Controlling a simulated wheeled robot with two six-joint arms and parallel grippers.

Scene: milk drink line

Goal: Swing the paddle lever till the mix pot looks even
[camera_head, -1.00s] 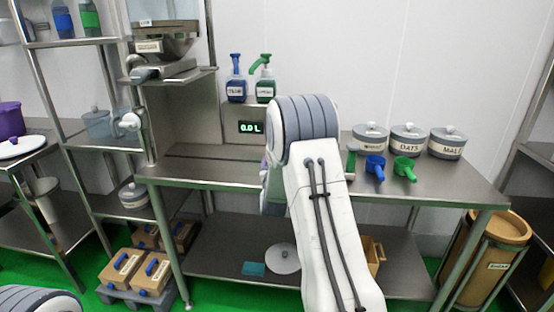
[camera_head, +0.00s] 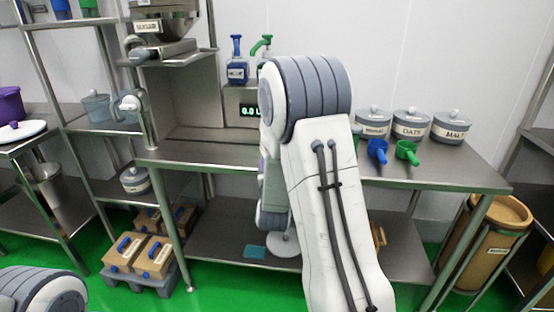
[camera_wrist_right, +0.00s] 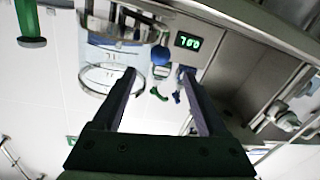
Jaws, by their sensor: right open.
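A clear vessel with steel rims (camera_wrist_right: 112,62), which looks like the mix pot, shows upside down in the right wrist view; its contents cannot be made out. In the head view my right arm covers the part of the bench where it could stand. A green grip with a flange (camera_wrist_right: 30,22) shows at the top left of the wrist view; I cannot tell whether it is the paddle lever. My right gripper (camera_wrist_right: 160,74) is open and empty, apart from the green grip. It is hidden in the head view. My left gripper is out of view.
A display (camera_head: 250,110) and blue (camera_head: 237,65) and green pump bottles stand at the back. Lidded canisters (camera_head: 409,124) and blue (camera_head: 377,150) and green scoops (camera_head: 407,152) sit on the right of the steel bench (camera_head: 440,172). The bench's left part is clear.

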